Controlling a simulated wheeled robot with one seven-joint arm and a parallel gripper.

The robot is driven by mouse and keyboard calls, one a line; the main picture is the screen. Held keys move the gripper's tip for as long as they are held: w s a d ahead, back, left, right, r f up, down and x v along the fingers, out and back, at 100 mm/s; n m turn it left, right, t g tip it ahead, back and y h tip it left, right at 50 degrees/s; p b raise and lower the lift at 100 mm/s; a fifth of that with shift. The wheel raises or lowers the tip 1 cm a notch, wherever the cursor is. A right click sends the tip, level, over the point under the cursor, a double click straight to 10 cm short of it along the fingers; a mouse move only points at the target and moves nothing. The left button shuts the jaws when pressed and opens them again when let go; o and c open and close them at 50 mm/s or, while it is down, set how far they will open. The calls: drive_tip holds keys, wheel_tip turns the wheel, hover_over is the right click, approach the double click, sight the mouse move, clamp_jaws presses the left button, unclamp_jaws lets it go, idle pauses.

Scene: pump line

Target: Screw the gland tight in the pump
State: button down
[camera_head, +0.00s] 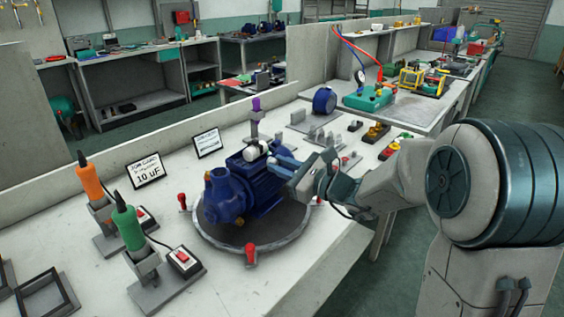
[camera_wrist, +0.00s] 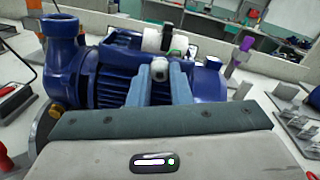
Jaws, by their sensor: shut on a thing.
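The blue pump (camera_head: 240,190) lies on a round dark turntable (camera_head: 268,243) on the bench. It also fills much of the wrist view (camera_wrist: 110,62). My gripper (camera_head: 280,160) reaches in from the right at the pump's near upper side. In the head view the fingers hide the gland.
A white cylinder (camera_head: 256,151) lies on top of the pump, just beyond my fingers. Red clamps (camera_head: 250,253) stand around the turntable rim. Orange (camera_head: 88,182) and green-handled (camera_head: 127,225) tools stand in holders at left. A purple-topped piece (camera_head: 255,107) stands behind the pump.

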drive_tip(key=shift+r+m+p, duration=0.25)
drive_tip(key=shift+m+p, duration=0.55)
drive_tip(key=shift+p, duration=0.45)
drive_tip(key=shift+f+m+p, duration=0.1)
drive_tip(key=shift+m+p, duration=0.6)
drive_tip(key=shift+f, duration=0.15)
drive_tip(key=shift+r+m+p, duration=0.25)
drive_tip(key=shift+m+p, duration=0.65)
drive_tip(key=shift+p, duration=0.2)
drive_tip(key=shift+m+p, duration=0.7)
drive_tip(key=shift+p, duration=0.15)
drive_tip(key=shift+f+m, duration=0.25)
drive_tip(key=shift+m, duration=0.05)
